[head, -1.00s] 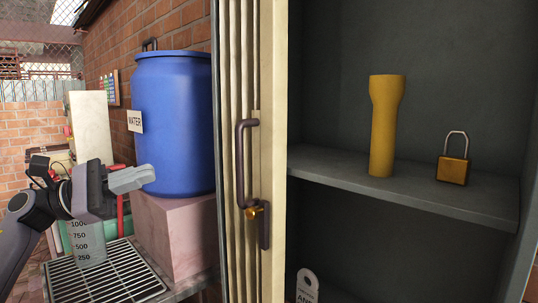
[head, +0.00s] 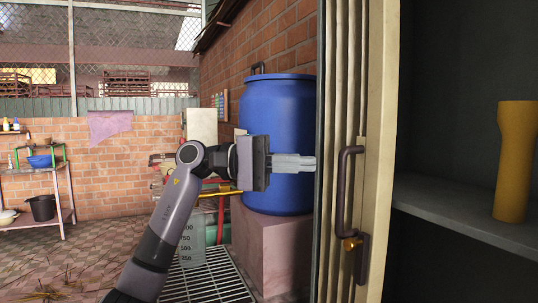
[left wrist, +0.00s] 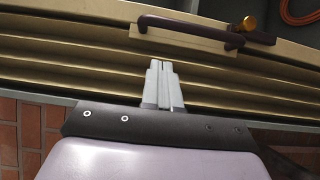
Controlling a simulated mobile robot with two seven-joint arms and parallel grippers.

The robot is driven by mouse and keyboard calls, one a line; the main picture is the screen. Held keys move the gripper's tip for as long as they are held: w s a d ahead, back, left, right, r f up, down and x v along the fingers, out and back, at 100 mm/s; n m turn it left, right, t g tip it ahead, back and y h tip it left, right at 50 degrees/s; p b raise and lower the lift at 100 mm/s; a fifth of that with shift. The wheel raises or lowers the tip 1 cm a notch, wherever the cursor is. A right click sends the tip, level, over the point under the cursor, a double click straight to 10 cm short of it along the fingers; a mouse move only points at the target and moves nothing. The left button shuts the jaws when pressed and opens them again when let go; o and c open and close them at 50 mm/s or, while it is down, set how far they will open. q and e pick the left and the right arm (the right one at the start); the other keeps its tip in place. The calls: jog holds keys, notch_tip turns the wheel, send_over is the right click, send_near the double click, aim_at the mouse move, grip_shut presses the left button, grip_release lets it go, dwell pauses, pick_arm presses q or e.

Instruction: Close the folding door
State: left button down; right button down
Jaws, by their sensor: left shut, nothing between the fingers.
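The cream folding door (head: 380,110) is bunched in pleats at the left side of a dark cabinet opening, which stands open to its right. A dark curved handle (head: 344,190) with a brass knob is fixed on its leading edge. My left gripper (head: 312,163) is shut and empty, to the left of the handle, with its tips by the door's pleats in the head view. In the left wrist view the shut fingers (left wrist: 162,68) point at the pleats (left wrist: 90,60), below the handle (left wrist: 190,32). I cannot tell whether they touch. My right gripper is out of view.
A blue barrel (head: 275,125) stands on a pinkish block (head: 270,240) behind my left gripper. A grey shelf (head: 450,210) in the cabinet holds a yellow flashlight (head: 515,160). A metal grate (head: 215,280) and a measuring container (head: 191,243) are below my arm.

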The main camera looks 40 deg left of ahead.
pick_arm(q)
jog(key=d, duration=0.4)
jog(key=shift+s, duration=0.3)
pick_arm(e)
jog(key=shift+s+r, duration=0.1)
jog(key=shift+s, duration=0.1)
pick_arm(q)
jog(key=shift+d, duration=0.1)
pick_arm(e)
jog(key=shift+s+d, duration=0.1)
